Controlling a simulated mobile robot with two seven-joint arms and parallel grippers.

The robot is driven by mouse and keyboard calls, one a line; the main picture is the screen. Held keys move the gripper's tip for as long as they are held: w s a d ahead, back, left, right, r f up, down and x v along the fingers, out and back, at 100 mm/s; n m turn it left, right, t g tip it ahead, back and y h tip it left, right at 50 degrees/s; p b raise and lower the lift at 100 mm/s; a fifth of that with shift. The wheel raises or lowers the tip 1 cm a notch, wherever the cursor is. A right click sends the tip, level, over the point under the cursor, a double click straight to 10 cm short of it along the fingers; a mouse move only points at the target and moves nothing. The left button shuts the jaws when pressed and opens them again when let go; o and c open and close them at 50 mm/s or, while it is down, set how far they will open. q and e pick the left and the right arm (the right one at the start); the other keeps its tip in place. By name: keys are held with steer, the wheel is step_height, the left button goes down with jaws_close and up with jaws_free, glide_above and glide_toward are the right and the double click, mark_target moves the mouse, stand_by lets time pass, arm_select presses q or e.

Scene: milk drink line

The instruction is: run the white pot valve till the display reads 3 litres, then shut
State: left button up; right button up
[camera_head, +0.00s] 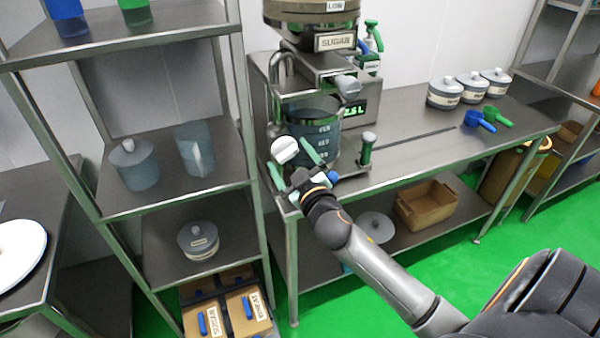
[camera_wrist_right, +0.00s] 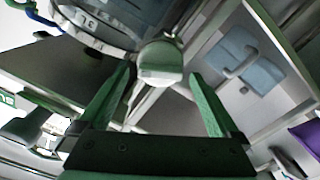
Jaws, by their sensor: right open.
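The white valve knob (camera_head: 285,150) is at the front left of the clear graduated pot (camera_head: 318,127) on the steel bench. It also shows in the right wrist view (camera_wrist_right: 160,60), between and just beyond my green fingertips. My right gripper (camera_head: 293,163) is open, its two fingers spread on either side of the knob. I cannot tell whether a finger touches it. The green display (camera_head: 353,111), right of the pot, seems to read 2.5 L. My left gripper is not in view.
The SUGAR hopper (camera_head: 335,41) hangs above the pot. Lidded tubs (camera_head: 445,93) and blue and green scoops (camera_head: 479,120) sit farther right. A steel rack (camera_head: 170,178) stands at left. The bench's middle is clear.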

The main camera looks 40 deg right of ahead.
steer(key=b+v, duration=0.2)
steer(key=v, duration=0.9)
steer(key=shift+s, duration=0.4)
steer(key=shift+f, duration=0.1)
stand_by(6.4)
